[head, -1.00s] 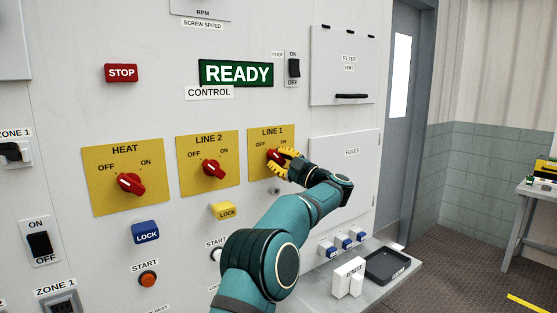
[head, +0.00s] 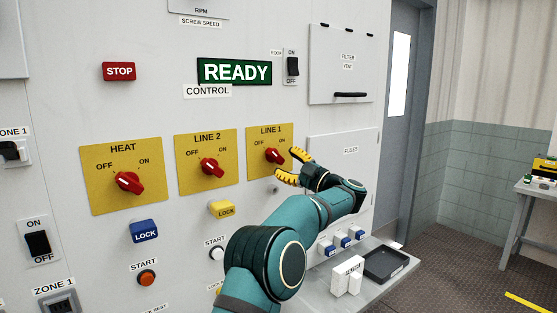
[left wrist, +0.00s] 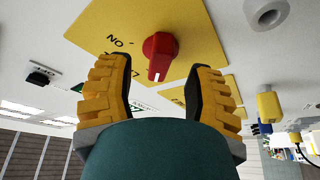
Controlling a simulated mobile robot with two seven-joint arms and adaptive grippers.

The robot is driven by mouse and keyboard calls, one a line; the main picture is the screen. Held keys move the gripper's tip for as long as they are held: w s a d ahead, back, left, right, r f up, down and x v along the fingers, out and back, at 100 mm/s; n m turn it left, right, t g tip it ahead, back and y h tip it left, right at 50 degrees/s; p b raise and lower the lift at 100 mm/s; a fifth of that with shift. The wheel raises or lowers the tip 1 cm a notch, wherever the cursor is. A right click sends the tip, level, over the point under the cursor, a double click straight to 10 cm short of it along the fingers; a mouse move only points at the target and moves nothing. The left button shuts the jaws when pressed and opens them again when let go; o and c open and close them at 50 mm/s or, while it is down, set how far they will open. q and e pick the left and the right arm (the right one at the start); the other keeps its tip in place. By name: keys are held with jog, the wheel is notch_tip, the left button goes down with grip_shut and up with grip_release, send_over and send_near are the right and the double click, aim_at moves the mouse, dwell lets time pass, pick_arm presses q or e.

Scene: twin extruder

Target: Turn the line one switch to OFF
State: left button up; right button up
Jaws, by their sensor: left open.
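The line 1 switch (head: 275,156) is a red knob on a yellow plate (head: 259,138) labelled OFF at left and ON at right. Its white mark points up and left, toward OFF. My left gripper (head: 286,166) has yellow fingers spread open and is just right of the knob, apart from it and empty. In the left wrist view the knob (left wrist: 160,48) shows beyond and between the two fingers, clear of both, with its white mark toward the plate's lower corner. The plate shows rotated there, with ON readable. My right gripper is not in view.
The similar line 2 switch (head: 211,168) and heat switch (head: 129,183) are to the left, both marks toward OFF. A green READY sign (head: 235,72) is above. A fuses door (head: 335,146) is at right, behind my arm. A shelf with a black tray (head: 388,264) juts out below.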

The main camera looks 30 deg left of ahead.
pick_arm(q)
jog(key=v, duration=0.7)
jog(key=shift+d+f, duration=0.15)
jog(key=shift+d, duration=0.3)
